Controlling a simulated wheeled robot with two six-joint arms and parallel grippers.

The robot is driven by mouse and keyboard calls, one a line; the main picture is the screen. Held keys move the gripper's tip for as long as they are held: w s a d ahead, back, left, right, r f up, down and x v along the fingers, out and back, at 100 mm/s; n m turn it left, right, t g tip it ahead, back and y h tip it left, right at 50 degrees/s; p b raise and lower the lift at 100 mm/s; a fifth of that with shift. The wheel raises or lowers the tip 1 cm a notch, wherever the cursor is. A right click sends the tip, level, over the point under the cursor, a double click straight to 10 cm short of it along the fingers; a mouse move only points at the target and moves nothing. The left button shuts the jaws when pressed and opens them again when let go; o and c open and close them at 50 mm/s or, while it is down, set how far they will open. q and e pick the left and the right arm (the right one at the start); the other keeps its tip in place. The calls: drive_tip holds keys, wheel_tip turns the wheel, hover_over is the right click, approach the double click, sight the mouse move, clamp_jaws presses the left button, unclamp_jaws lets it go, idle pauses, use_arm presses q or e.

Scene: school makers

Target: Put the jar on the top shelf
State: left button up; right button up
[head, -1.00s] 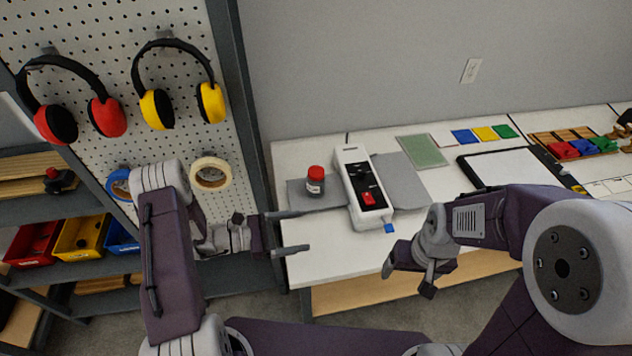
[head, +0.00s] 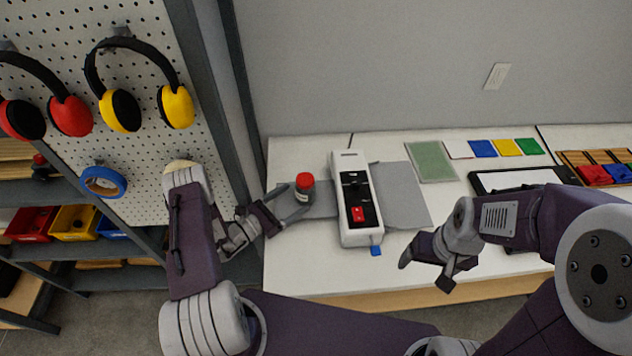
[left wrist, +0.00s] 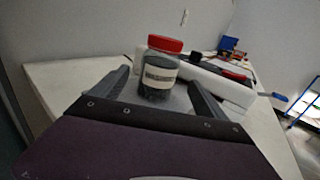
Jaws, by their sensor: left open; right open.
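The jar (head: 305,190) is dark with a pale label and a red lid. It stands upright on a grey mat (head: 322,206) at the left of the white table. My left gripper (head: 291,200) is open, with its fingers reaching to the jar. In the left wrist view the jar (left wrist: 159,68) stands between and a little beyond the two open fingers (left wrist: 158,88). I cannot tell whether a finger touches it. My right gripper (head: 424,270) is open and empty over the table's front edge. Shelves (head: 95,275) show at the left; which is the top shelf is not clear.
A white device (head: 346,235) with a black panel stands just right of the jar. A pegboard (head: 140,60) with ear defenders and blue tape (head: 103,182) is at the left. Red and yellow bins (head: 75,222) sit on a shelf. A grey post (head: 215,110) stands between shelves and table.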

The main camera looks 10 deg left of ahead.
sight(298, 195)
use_arm(q)
drive_tip(key=p+x, duration=0.1)
drive_tip(key=x, duration=0.2)
drive_tip(key=shift+w+d+r, duration=0.1)
drive_tip(key=shift+w+d, duration=0.05)
drive_tip(key=shift+d, duration=0.05)
drive_tip(key=shift+w, duration=0.1)
drive_tip(key=p+x, duration=0.1)
drive_tip(key=x, duration=0.3)
drive_tip(key=shift+w+d+r, duration=0.15)
drive_tip(key=shift+w, duration=0.2)
drive_tip(key=shift+w+d, duration=0.15)
drive_tip(key=shift+w, duration=0.05)
drive_tip(key=c, duration=1)
clamp_jaws()
drive_tip(key=shift+r, duration=0.1)
